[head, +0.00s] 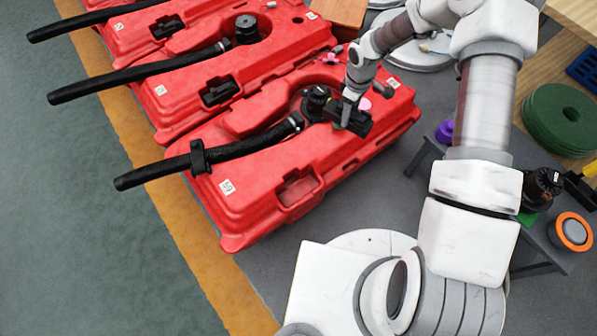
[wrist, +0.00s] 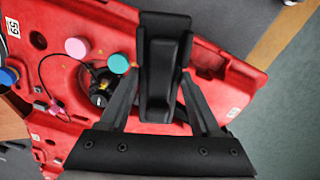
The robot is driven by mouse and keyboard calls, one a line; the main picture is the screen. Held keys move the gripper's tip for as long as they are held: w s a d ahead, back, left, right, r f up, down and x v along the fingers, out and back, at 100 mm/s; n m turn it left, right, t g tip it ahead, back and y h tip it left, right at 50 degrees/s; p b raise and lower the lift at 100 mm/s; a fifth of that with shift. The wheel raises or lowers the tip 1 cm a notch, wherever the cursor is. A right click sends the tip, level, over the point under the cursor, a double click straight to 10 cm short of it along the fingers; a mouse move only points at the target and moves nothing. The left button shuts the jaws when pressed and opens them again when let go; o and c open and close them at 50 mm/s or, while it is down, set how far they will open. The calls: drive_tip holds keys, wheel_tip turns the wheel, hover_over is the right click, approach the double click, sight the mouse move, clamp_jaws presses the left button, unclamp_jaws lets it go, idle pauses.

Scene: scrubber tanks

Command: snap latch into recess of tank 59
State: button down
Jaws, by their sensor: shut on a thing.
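My gripper (wrist: 160,88) is shut on a black latch (wrist: 164,55), which sits between the two fingers in the wrist view. In the head view my gripper (head: 352,108) holds the latch (head: 350,121) over the nearest red tank (head: 238,216), beside its black hose cap (head: 317,98). The latch partly hides the tank in the wrist view.
Two more red tanks (head: 262,82) (head: 120,30) lie behind, with black latches in their recesses. A black hose (head: 215,155) runs along the nearest tank. Pink (wrist: 77,47) and teal (wrist: 118,63) caps show near the latch. A small table with an orange-rimmed part (head: 573,231) stands at right.

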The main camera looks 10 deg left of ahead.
drive_tip(key=shift+s+a+f+n+b, duration=0.7)
drive_tip(key=shift+s+a+f+n, duration=1.45)
drive_tip(key=shift+f, duration=1.9)
drive_tip(key=shift+s+a+f+n+b, duration=0.75)
drive_tip(key=shift+s+a+f+n, duration=1.45)
drive_tip(key=shift+f, duration=1.8)
drive_tip(key=shift+s+a+f+n+b, duration=0.7)
drive_tip(key=shift+s+a+f+n, duration=0.95)
drive_tip(key=shift+s+f+n, duration=1.7)
drive_tip(key=shift+m, duration=0.5)
drive_tip(key=shift+w+f+b, duration=0.35)
drive_tip(key=shift+f+b, duration=0.45)
drive_tip(key=shift+f, duration=0.05)
drive_tip(key=shift+w+f+b, duration=0.35)
drive_tip(key=shift+f+b, duration=0.4)
drive_tip(key=shift+f, duration=0.1)
drive_tip(key=shift+w+f+b, duration=0.35)
drive_tip(key=shift+f+b, duration=0.45)
drive_tip(key=shift+f, duration=0.05)
unclamp_jaws()
drive_tip(key=shift+r, duration=0.15)
